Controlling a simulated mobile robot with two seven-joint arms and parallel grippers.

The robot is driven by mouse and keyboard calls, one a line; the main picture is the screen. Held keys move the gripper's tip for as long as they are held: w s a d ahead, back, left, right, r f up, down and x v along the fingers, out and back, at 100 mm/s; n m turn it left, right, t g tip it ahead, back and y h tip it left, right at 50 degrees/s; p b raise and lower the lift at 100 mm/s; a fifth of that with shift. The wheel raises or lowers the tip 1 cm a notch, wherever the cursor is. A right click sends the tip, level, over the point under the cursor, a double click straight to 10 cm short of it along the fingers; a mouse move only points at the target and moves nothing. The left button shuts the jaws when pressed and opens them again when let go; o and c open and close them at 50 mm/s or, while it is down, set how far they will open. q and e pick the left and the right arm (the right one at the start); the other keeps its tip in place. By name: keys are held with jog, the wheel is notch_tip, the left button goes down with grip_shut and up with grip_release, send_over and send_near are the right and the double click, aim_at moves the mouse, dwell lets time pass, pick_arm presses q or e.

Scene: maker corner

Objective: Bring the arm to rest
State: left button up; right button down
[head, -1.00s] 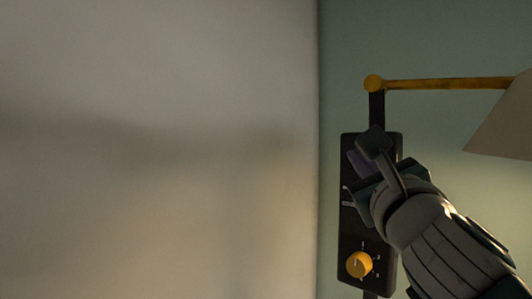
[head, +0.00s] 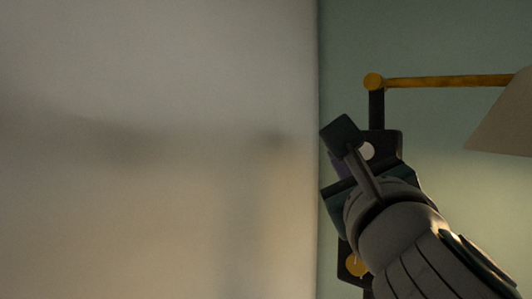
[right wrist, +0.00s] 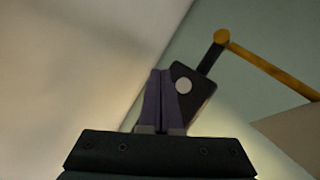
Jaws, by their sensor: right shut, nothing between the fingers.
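My right gripper (right wrist: 161,101) shows in the right wrist view with its two purple fingers together and nothing between them. A round pale button (head: 367,151) shows on the panel, just right of the gripper. The panel also shows in the right wrist view (right wrist: 200,88), beside the fingertips. I cannot tell the depth gap between them. My left gripper is not in view.
A yellow lamp arm (head: 440,82) with a pale shade (head: 505,122) reaches right above the panel. A plain pale wall (head: 150,150) fills the left, with free room before it.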

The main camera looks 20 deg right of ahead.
dwell(0.3)
jog(key=s+a+r+n+t+y+p, duration=0.3)
jog(key=a+r+n+y, duration=0.2)
jog(key=a+n+y, duration=0.9)
jog(key=s+a+f+n+g+y+p, duration=0.4)
jog(key=f+n+g, duration=0.3)
jog(key=n, duration=0.9)
jog(key=s+d+f+n+g+h, duration=0.1)
jog(key=s+f+n+g+h, duration=0.3)
jog(key=s+f+g, duration=0.55)
jog(key=s+d+f+n+g+h+p, duration=0.2)
jog(key=s+d+f+n+h, duration=0.1)
jog(key=s+d+f+h, duration=0.2)
jog(key=s+d+f, duration=0.2)
jog(key=s+d, duration=0.1)
jog(key=d, duration=0.1)
jog(key=shift+s+d+f, duration=0.2)
jog(key=shift+d+f, duration=0.1)
jog(key=shift+d, duration=0.05)
